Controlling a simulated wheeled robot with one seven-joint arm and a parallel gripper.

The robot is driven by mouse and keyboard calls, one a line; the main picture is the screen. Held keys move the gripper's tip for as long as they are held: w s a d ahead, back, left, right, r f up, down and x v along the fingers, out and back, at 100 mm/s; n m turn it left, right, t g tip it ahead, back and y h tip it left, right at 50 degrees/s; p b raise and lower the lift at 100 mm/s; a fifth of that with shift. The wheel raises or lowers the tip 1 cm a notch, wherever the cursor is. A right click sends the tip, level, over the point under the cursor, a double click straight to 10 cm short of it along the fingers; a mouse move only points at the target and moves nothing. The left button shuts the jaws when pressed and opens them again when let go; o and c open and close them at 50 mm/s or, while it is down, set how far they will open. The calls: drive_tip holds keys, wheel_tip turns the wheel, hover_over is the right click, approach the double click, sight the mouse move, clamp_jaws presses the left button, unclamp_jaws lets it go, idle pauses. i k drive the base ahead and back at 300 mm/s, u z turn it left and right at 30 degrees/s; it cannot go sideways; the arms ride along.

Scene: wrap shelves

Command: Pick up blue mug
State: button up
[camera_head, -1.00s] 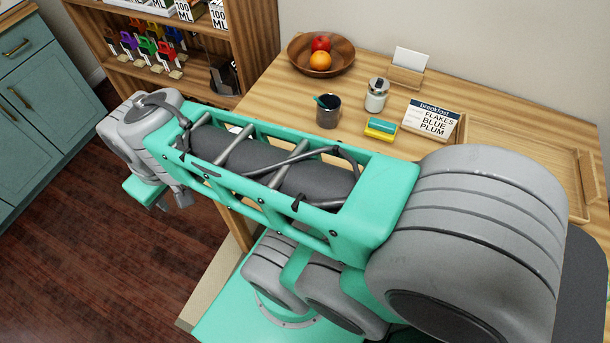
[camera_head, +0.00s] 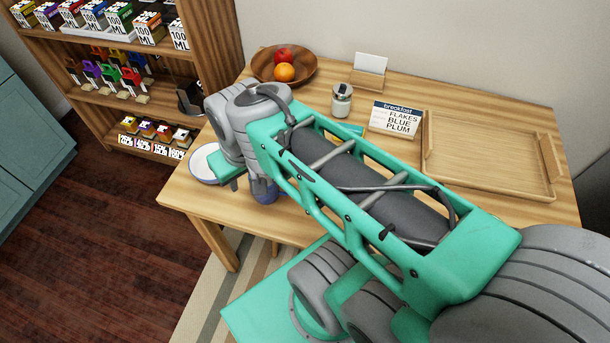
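A blue mug (camera_head: 264,191) stands near the front left edge of the wooden table. Its upper part is hidden behind my arm. My gripper (camera_head: 234,185) points down over the table just left of the mug in the picture. Only a bit of its green body and a short finger part show, so I cannot tell whether it is open or shut, or whether it touches the mug.
A white blue-rimmed dish (camera_head: 203,164) lies left of my gripper. Behind my arm are a fruit bowl (camera_head: 306,82), a glass jar (camera_head: 341,100), a breakfast sign (camera_head: 396,120) and an empty wooden tray (camera_head: 480,160). A shelf (camera_head: 215,45) stands at back left.

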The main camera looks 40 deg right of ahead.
sight(273, 193)
drive_tip(key=u, duration=0.4)
drive_tip(key=k, duration=0.7)
drive_tip(key=u, duration=0.75)
drive_tip(key=k, duration=0.65)
drive_tip(key=z, duration=0.05)
drive_tip(key=i, duration=0.5)
